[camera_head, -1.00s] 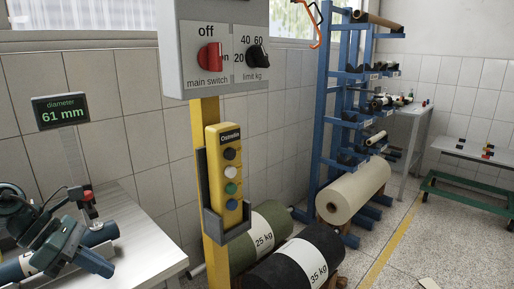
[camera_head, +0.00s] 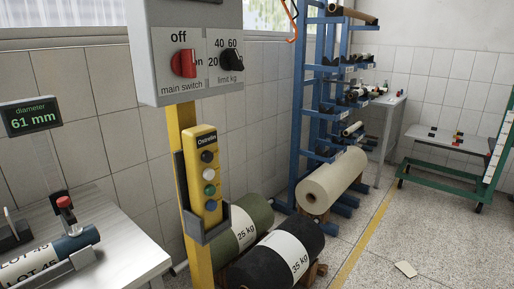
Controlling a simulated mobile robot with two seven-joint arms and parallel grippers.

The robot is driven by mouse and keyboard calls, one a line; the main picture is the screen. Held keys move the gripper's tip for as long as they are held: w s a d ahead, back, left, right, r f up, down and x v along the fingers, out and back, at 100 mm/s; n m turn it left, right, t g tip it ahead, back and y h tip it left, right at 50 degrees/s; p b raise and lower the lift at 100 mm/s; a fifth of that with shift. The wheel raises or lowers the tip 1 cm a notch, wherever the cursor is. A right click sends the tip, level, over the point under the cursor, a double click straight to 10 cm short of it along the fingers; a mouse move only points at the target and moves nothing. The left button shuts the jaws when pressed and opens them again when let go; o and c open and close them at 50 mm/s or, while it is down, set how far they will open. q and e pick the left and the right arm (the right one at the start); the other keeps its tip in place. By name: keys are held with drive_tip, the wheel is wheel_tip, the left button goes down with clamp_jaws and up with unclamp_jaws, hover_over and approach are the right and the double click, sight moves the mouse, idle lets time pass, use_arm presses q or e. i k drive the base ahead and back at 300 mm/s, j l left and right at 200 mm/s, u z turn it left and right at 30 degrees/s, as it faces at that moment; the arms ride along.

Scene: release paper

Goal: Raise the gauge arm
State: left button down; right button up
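The diameter gauge has a dark display (camera_head: 31,115) reading 61 mm in green, on a pale post at the left. The blue roll (camera_head: 72,243) carries a white label reading LOT 45 and lies on the light worktable (camera_head: 120,252), partly cut off by the picture's edge. Neither of my grippers is in view.
A yellow post (camera_head: 197,262) bears a grey switch box (camera_head: 143,55) and a yellow button pendant (camera_head: 205,165), right of the worktable. Rolls marked with weights, including a black roll (camera_head: 265,272), lie behind it. A blue rack (camera_head: 302,150) stands farther back.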

sight(61, 201)
drive_tip(key=u, duration=1.35)
